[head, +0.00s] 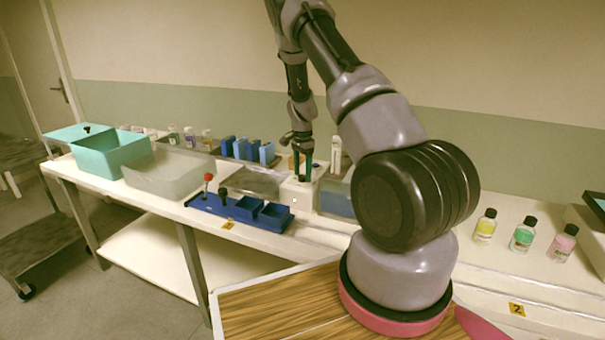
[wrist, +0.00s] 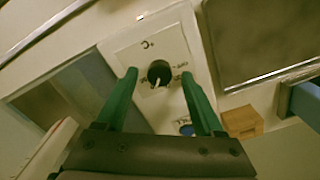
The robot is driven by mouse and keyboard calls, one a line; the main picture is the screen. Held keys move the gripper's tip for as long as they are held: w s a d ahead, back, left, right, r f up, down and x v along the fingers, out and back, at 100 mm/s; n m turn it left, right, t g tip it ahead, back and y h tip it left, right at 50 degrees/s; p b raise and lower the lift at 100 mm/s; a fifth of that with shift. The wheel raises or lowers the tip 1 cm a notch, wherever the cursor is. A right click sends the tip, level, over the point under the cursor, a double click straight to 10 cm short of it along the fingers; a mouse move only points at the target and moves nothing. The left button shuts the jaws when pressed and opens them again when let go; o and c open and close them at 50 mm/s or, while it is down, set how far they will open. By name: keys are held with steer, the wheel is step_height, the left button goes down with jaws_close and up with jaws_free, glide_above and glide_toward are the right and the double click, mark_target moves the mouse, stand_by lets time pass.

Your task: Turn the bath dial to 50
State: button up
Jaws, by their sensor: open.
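The bath's white control box (head: 298,196) stands on the bench in the head view, with the blue-tinted bath (head: 337,199) to its right. In the wrist view the box's pale panel (wrist: 122,45) carries the round black dial (wrist: 158,73), with a "°C" mark and small scale print too blurred to read. A white pointer shows on the dial's lower part. My gripper (wrist: 160,75) is open, its green fingertips on either side of the dial; whether they touch it I cannot tell. In the head view my gripper (head: 302,172) is over the box, and the dial is not clear.
A grey tray (head: 253,181) adjoins the box on the left. A blue rack (head: 237,210) with red and black knobbed tools is in front. Blue containers and bottles stand behind. Left are a clear bin (head: 170,176) and a teal box (head: 110,155). Three small bottles (head: 522,236) stand at right.

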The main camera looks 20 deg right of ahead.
step_height(320, 180, up, 10)
steer(key=shift+r, duration=0.2)
stand_by(0.5)
step_height(320, 180, up, 11)
steer(key=n+t+y, duration=0.1)
steer(key=n, duration=0.1)
glide_above(303, 176)
steer(key=s+a, duration=0.3)
steer(key=s, duration=0.1)
steer(key=s+a+r+n+t+y, duration=0.1)
steer(key=s+a+r+n+t, duration=0.25)
steer(key=s+r, duration=0.7)
steer(key=s+a+r+n+t, duration=0.1)
steer(key=s+r, duration=0.3)
steer(key=s, duration=0.6)
steer(key=s+a+r+n+t, duration=0.1)
steer(key=s+a+r+n, duration=0.3)
steer(key=s, duration=0.5)
steer(key=shift+s+t, duration=0.35)
